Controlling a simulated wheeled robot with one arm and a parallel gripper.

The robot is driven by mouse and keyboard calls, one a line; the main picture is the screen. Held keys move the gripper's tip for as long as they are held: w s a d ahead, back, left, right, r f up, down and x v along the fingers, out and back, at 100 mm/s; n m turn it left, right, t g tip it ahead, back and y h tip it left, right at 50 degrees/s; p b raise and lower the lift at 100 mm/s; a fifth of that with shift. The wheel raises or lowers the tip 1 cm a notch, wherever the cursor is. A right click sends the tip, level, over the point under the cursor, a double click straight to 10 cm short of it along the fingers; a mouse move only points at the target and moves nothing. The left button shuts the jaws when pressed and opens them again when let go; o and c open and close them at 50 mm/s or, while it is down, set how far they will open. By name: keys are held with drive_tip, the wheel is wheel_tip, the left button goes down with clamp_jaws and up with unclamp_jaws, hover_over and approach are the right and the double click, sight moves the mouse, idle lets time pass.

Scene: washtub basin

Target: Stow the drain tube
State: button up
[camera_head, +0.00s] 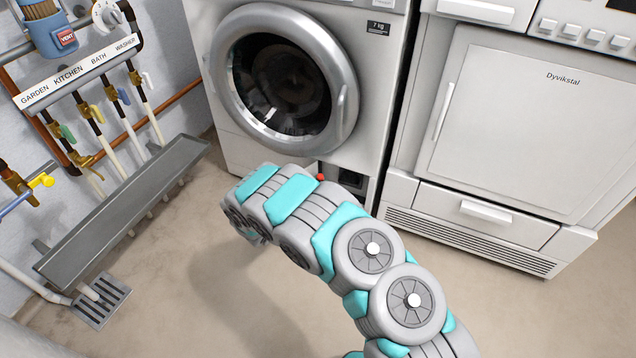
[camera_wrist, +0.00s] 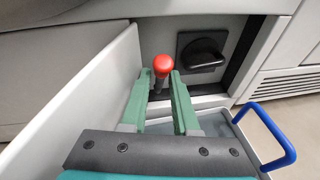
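The drain tube, dark with a red cap (camera_wrist: 162,66), stands at the low service opening of the washing machine. Its red cap also shows in the head view (camera_head: 320,177), just above my arm. My gripper (camera_wrist: 163,77) has two green fingers pointing at the tube, one on each side of it just below the cap. A gap shows between the fingers, and they look open. Whether either finger touches the tube I cannot tell. In the head view my own arm hides the gripper. A black knob (camera_wrist: 203,52) sits right of the tube.
A pale panel (camera_wrist: 85,95) stands close on the left of the fingers. A grey tray with a blue handle (camera_wrist: 268,135) lies below and right. The washing machine (camera_head: 375,75) stands beside the Dyvikstal appliance (camera_head: 530,120). A grey trough (camera_head: 125,205) is at left; floor between is clear.

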drive_tip(key=p+v, duration=0.1)
drive_tip(key=v, duration=0.6)
drive_tip(key=shift+s+a, duration=0.2)
drive_tip(key=shift+s, duration=0.1)
drive_tip(key=shift+r, duration=0.1)
